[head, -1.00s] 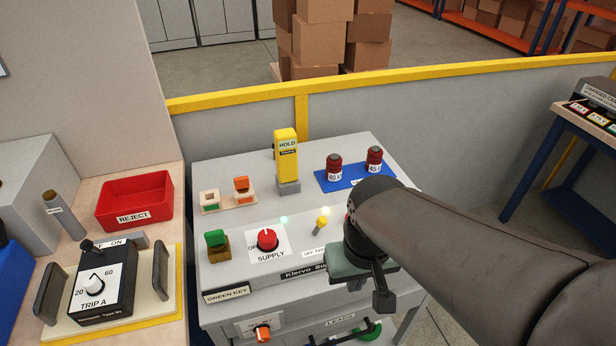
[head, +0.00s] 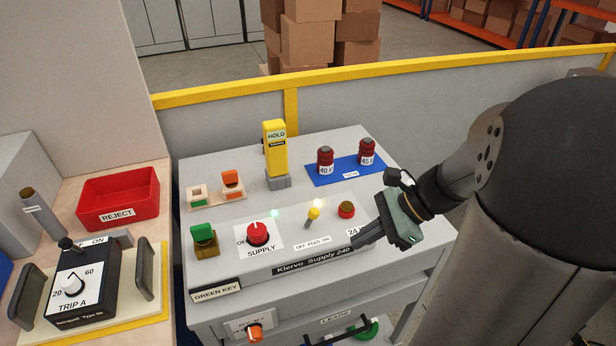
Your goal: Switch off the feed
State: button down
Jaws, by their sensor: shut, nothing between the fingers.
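The feed switch (head: 312,216) is a small lever with a yellow tip on the sloped panel of the Klervo Supply 240 cabinet (head: 225,270). Its label (head: 313,244) reads OFF FEED ON, and the lever leans slightly right in the picture. My gripper (head: 356,242) is to the right of the switch and nearer the front edge. Its dark fingers are shut and empty, pointing left, apart from the lever. A bright white lamp glows just behind the lever, and a green lamp (head: 274,213) glows to its left.
A red SUPPLY knob (head: 258,234) and a green key (head: 204,236) are left of the switch. A yellow HOLD post (head: 275,150) and red fuses on a blue mat (head: 345,175) stand behind.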

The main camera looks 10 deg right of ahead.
jog(key=w+d+f+m+t+y, duration=0.1)
jog(key=w+d+m+t, duration=0.2)
jog(key=d+m, duration=0.4)
jog(key=shift+w+d+m+t+y+b, duration=0.3)
jog(key=shift+w+d+t+y+b, duration=0.15)
jog(key=shift+t, duration=0.15)
jog(key=p, duration=0.1)
send_near(313, 220)
notch_tip(313, 220, down, 4)
jog(key=shift+s+a+r, duration=0.1)
jog(key=shift+a, duration=0.05)
jog(key=w+a, duration=0.1)
jog(key=w+a+p, duration=0.1)
jog(key=shift+w+a+r, duration=0.1)
jog(key=shift+a+r, duration=0.2)
jog(key=shift+w+a, duration=0.35)
